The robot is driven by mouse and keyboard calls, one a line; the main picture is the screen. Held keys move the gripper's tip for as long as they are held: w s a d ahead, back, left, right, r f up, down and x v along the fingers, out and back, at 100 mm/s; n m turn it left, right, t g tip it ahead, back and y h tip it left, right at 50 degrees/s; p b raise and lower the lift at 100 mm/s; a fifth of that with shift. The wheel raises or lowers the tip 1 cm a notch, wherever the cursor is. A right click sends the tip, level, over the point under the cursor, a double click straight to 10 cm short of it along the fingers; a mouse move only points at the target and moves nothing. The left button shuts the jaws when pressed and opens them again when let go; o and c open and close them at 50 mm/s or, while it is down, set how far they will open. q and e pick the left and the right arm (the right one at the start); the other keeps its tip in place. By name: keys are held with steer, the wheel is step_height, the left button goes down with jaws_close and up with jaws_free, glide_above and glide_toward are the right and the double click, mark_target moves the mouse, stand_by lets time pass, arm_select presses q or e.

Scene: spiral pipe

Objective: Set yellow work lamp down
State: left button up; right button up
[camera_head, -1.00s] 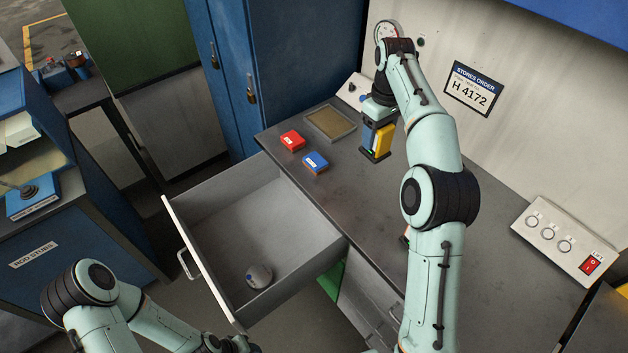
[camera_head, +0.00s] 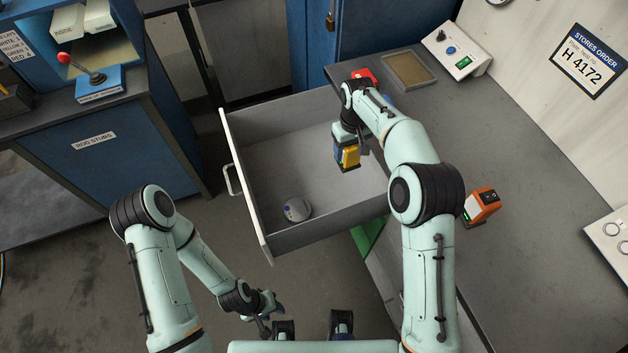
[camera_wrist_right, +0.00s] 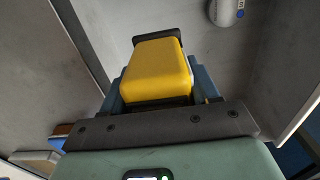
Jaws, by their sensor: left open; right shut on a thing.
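The yellow work lamp (camera_head: 350,156) is held in my right gripper (camera_head: 344,150), over the right part of the open drawer (camera_head: 262,135). Its yellow body (camera_wrist_right: 158,72) fills the middle of the right wrist view, between the blue fingers, with a dark end pointing away. Whether the lamp touches the drawer floor is not clear. My left gripper (camera_head: 270,308) is open and empty, low in front of the drawer.
A white round device (camera_head: 297,209) lies in the drawer's front corner. On the bench are an orange tool or lamp (camera_head: 482,204), a shallow tray (camera_head: 408,69), a red box (camera_head: 365,76) and a control box (camera_head: 457,50). The drawer's left part is free.

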steer(key=shift+a+f, duration=0.15)
steer(key=shift+f, duration=9.9)
steer(key=shift+f+b, duration=0.25)
steer(key=shift+b, duration=0.1)
steer(key=o, duration=1.5)
steer(key=shift+r, duration=0.35)
step_height(320, 180, up, 12)
steer(key=shift+f, duration=0.1)
